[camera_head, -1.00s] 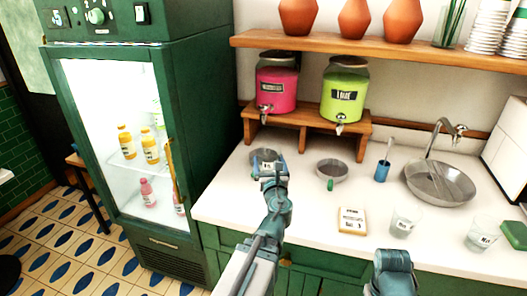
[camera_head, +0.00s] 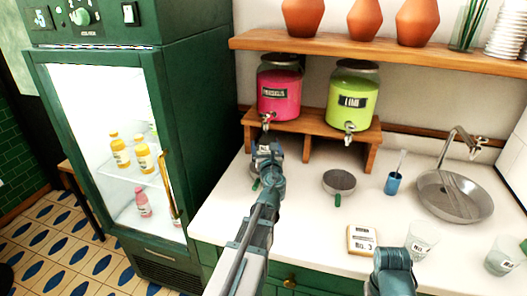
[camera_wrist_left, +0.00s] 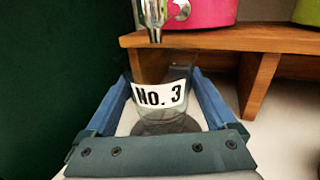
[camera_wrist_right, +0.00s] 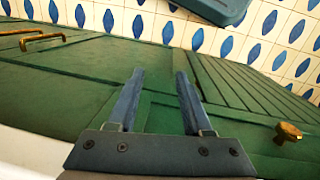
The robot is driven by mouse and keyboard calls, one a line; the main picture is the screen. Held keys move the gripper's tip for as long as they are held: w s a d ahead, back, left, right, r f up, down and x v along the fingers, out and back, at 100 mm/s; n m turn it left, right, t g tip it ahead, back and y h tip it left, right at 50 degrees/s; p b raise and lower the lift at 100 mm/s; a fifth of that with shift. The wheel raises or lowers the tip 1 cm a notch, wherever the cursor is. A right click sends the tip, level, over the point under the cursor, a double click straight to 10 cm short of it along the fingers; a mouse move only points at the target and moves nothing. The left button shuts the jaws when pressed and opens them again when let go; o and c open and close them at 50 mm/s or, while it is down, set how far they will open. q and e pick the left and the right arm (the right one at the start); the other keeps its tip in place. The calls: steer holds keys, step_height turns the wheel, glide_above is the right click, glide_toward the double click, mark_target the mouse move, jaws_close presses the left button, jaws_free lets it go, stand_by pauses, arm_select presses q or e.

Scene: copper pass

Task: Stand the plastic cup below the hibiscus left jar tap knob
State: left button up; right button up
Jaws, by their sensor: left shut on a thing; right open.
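The pink hibiscus jar (camera_head: 279,92) stands on the left of a wooden stand, its tap (camera_head: 267,120) facing forward. My left gripper (camera_head: 267,148) is in front of the stand, below that tap. In the left wrist view it is shut on a clear plastic cup (camera_wrist_left: 165,95) labelled "NO. 3", which looks upright. The metal tap (camera_wrist_left: 151,18) shows just above the cup's rim there; whether it is exactly over the opening I cannot tell. The cup is mostly hidden in the head view. My right gripper (camera_wrist_right: 157,78) is open and empty, facing a green cabinet front.
A green lime jar (camera_head: 352,98) shares the stand (camera_head: 310,124). A strainer (camera_head: 339,181), a blue holder (camera_head: 392,184), a sink bowl (camera_head: 455,195), a small card (camera_head: 361,239) and two more clear cups (camera_head: 421,238) (camera_head: 503,256) stand on the counter. A green fridge (camera_head: 190,140) is at left.

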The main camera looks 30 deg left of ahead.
mark_target(265, 153)
arm_select(q)
steer(key=shift+w+a, duration=0.25)
steer(key=shift+w, duration=0.2)
steer(key=shift+s+f, duration=0.1)
steer(key=shift+s, duration=0.05)
steer(key=shift+f+b, duration=0.3)
steer(key=shift+b, duration=0.15)
step_height(265, 153, down, 2)
steer(key=shift+f+b, duration=0.1)
steer(key=shift+b, duration=0.95)
steer(key=shift+d+f+b, duration=0.1)
steer(key=shift+f+b, duration=0.25)
steer(key=shift+b, duration=0.05)
steer(key=shift+r, duration=0.1)
